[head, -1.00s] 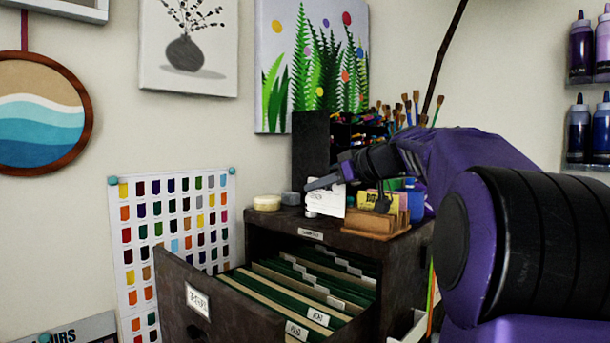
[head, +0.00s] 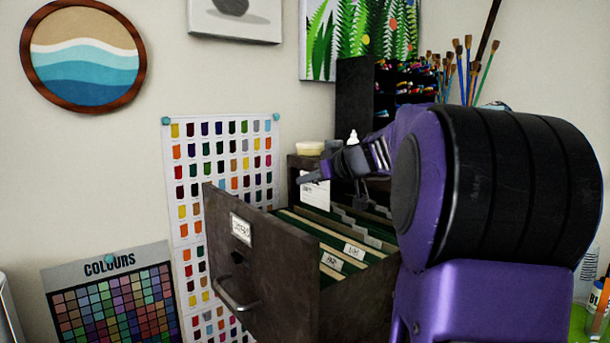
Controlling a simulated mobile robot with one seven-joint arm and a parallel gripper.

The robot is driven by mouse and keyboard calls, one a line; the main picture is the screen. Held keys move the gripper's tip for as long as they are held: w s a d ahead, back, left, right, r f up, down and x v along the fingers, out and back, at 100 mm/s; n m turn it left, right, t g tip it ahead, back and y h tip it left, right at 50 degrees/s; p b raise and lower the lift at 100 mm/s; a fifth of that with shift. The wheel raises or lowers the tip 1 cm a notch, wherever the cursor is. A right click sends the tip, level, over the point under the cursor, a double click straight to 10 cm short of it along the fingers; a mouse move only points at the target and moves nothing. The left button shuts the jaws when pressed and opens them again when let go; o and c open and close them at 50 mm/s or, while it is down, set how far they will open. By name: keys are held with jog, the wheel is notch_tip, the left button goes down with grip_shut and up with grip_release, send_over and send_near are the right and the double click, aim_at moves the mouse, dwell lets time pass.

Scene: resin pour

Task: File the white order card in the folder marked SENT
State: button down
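The white order card (head: 315,193) hangs below my gripper (head: 311,180), which is shut on its upper edge. Both are above the back part of the open drawer (head: 287,262), in front of the cabinet's upper edge. The card appears roughly upright and clear of the folders. Green and tan hanging folders (head: 335,243) with white label tabs fill the drawer. Their tab writing is too small to read, so I cannot tell which is marked SENT. My arm hides the drawer's right side and some folders.
The dark cabinet (head: 294,175) carries a cream round tub (head: 309,148) and a dark rack of pens (head: 355,100). A drawer handle (head: 236,296) sticks out at the front. A colour chart (head: 187,215) hangs on the wall to the left. The space above the front folders is clear.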

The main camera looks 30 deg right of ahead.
notch_tip(320, 180, down, 7)
jog(key=b, duration=0.3)
jog(key=shift+f+b, duration=0.15)
jog(key=shift+b, duration=0.2)
jog(key=shift+f, duration=0.9)
jog(key=shift+f, duration=0.1)
jog(key=c, duration=0.5)
grip_release()
jog(key=shift+s+f, duration=0.1)
jog(key=shift+f, duration=0.1)
jog(key=shift+r+p, duration=1.85)
jog(key=shift+r, duration=2.5)
